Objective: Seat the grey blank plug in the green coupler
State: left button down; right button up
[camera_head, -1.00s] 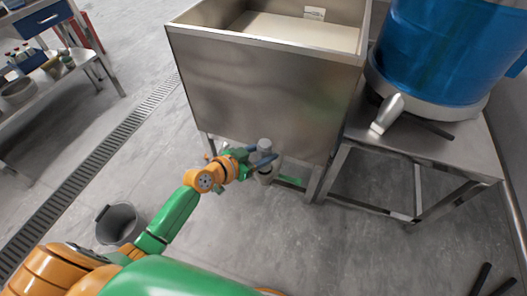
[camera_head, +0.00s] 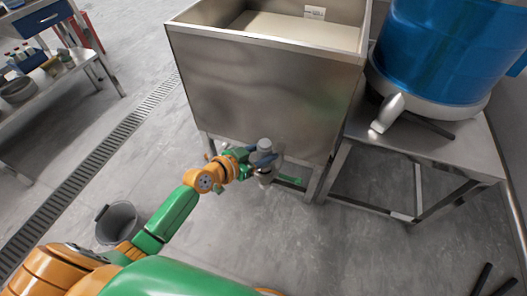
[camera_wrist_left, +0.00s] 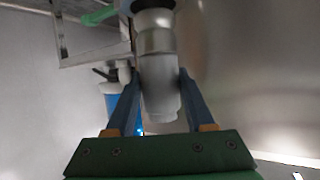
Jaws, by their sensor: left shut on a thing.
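My left gripper (camera_head: 266,159) is low in front of the steel hopper cabinet. Its blue fingers are shut on a grey cylinder (camera_head: 264,145), which looks like the grey blank plug. In the left wrist view my left gripper (camera_wrist_left: 155,95) has a finger on each side of this grey plug (camera_wrist_left: 160,95). A pale metal fitting with a dark band lies in line with it at the top edge. A green part (camera_head: 291,181), perhaps the green coupler, shows low behind the gripper; I cannot tell whether the plug touches it.
The steel cabinet (camera_head: 265,95) stands right above and behind the gripper. A steel table (camera_head: 440,150) with a blue drum (camera_head: 440,50) is on the right. A grey bucket (camera_head: 118,222) stands on the floor at left. The floor between bucket and cabinet is clear.

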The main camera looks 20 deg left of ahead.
pick_arm(q)
jog(key=shift+f+b, duration=2)
jog(key=shift+f, duration=0.05)
jog(key=shift+c, duration=1)
grip_release()
jog(key=p+v, duration=0.1)
jog(key=v, duration=0.6)
jog(key=shift+s, duration=0.1)
